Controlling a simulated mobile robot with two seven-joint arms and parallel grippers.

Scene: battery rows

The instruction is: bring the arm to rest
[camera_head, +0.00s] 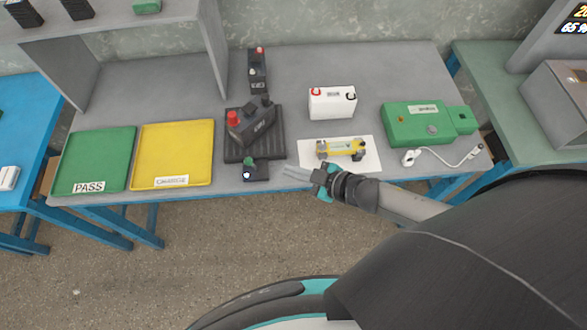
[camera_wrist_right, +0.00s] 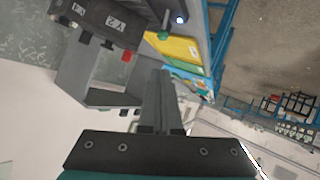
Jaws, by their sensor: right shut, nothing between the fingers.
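My right gripper (camera_head: 298,173) is at the front edge of the grey table (camera_head: 350,68), between the small black button box (camera_head: 256,171) and the white mat (camera_head: 308,152) with a yellow device on it. Its fingers point left and are closed with nothing between them. In the right wrist view the closed fingers (camera_wrist_right: 162,100) point up the picture, with the table's things beyond them. My right arm comes in from the lower right of the head view. My left gripper shows in neither view.
A white battery (camera_head: 332,102) and a green case (camera_head: 418,124) with a white cable stand to the right. A green PASS tray (camera_head: 92,160) and a yellow tray (camera_head: 174,153) lie left. Floor in front is clear.

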